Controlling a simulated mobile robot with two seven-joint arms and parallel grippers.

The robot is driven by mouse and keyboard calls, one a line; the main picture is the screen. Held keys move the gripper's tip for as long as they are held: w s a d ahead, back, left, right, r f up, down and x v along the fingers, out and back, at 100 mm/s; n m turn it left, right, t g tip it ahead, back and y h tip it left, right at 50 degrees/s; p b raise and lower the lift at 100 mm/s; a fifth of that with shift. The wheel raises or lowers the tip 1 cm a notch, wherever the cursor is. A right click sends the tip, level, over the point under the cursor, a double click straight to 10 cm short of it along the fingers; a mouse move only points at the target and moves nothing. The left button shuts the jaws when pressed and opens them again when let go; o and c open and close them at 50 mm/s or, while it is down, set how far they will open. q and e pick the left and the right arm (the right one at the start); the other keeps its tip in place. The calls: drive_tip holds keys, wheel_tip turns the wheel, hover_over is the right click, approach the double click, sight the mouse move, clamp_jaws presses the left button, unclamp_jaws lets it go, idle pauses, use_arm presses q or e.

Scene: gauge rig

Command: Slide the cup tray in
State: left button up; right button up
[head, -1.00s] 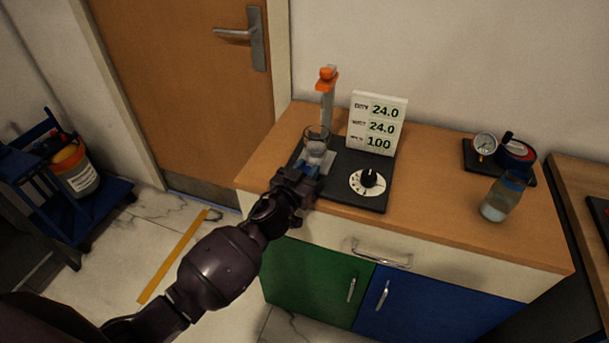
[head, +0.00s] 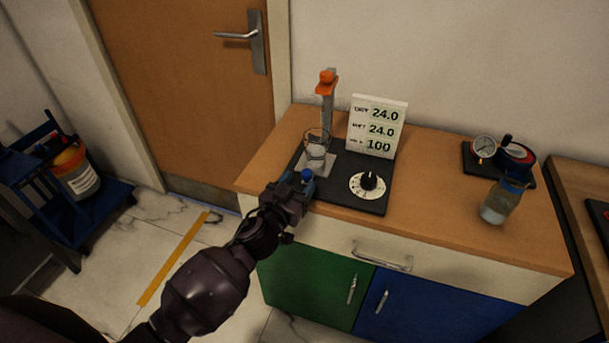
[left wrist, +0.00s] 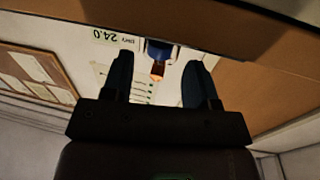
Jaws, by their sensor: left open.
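The cup tray (head: 326,168) is a small pale plate on the dark base of the rig, in front of a grey post with an orange top (head: 327,82). A clear glass cup (head: 317,148) stands upright on it. A blue knob (head: 307,175) shows at the tray's near side. My left gripper (head: 304,186) is open at the near left edge of the base, with the knob between or just beyond its fingers. In the left wrist view the open fingers (left wrist: 159,78) flank a blue part (left wrist: 160,48); contact cannot be told. My right gripper is out of view.
A white readout panel (head: 377,126) stands behind a dial (head: 368,184) on the same base (head: 350,200). A jar (head: 502,201) and a gauge (head: 484,149) stand to the right. The wooden counter (head: 435,190) is clear between.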

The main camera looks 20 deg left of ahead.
use_arm(q)
drive_tip(key=s+a, duration=0.1)
drive_tip(key=s, duration=0.5)
drive_tip(key=shift+s, duration=0.15)
drive_tip(key=shift+a, duration=0.1)
